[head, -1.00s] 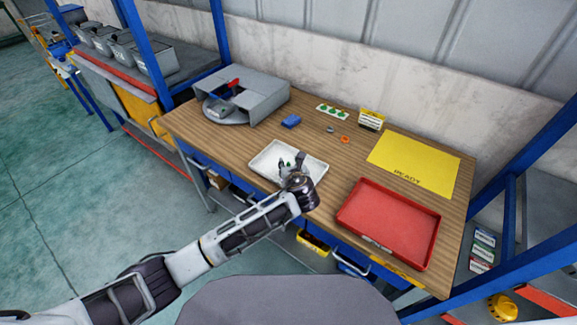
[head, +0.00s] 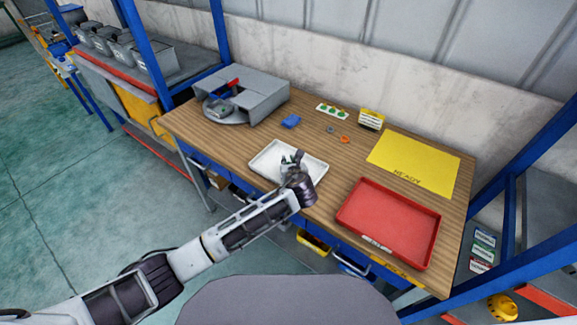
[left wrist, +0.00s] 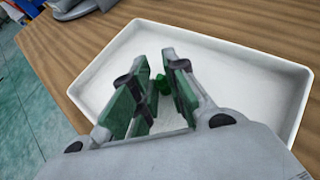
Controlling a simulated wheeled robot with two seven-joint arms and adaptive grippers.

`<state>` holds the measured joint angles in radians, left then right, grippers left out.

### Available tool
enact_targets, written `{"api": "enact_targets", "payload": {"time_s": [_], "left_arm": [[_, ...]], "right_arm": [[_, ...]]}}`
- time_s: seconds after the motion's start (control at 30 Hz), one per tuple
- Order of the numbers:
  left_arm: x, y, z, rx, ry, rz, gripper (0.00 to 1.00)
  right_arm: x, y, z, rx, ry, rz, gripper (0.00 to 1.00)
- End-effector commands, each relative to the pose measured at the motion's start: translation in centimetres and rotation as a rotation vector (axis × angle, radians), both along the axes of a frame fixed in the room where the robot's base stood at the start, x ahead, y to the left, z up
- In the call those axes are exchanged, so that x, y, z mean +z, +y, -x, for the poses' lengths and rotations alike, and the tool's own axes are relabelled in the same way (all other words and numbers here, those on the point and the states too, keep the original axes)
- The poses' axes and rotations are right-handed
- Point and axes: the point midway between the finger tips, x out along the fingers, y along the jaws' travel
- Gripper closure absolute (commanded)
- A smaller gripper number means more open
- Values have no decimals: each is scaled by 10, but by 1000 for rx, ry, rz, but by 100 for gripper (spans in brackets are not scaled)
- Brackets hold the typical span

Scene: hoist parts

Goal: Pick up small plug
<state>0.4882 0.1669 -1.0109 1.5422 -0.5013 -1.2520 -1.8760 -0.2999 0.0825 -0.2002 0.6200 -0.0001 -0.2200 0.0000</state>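The white tray (head: 262,163) stands on the bench near its front edge; it also fills much of the left wrist view (left wrist: 240,62). My left gripper (head: 292,159) points down into the tray. In the left wrist view its two green-padded fingers (left wrist: 155,62) stand apart on either side of the plug, with a narrow gap. I cannot tell whether either finger touches it. My right gripper is out of view.
A red tray (head: 388,222) and a yellow mat (head: 412,165) lie to the right. A grey fixture (head: 250,98) stands at the back left. A blue block (head: 291,121), an orange ring (head: 345,139) and a card with green pieces (head: 332,111) lie behind the white tray.

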Motion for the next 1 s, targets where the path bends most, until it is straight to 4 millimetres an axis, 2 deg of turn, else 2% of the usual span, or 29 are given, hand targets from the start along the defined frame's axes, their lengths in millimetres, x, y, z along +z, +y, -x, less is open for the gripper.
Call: {"api": "enact_targets", "payload": {"time_s": [0.57,0.77,1.0], "left_arm": [[6,0,0,0,-1,0,93],[26,0,0,0,-2,2,93],[61,0,-1,0,-3,1,93]], "right_arm": [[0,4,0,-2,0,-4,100],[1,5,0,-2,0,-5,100],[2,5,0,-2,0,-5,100]]}}
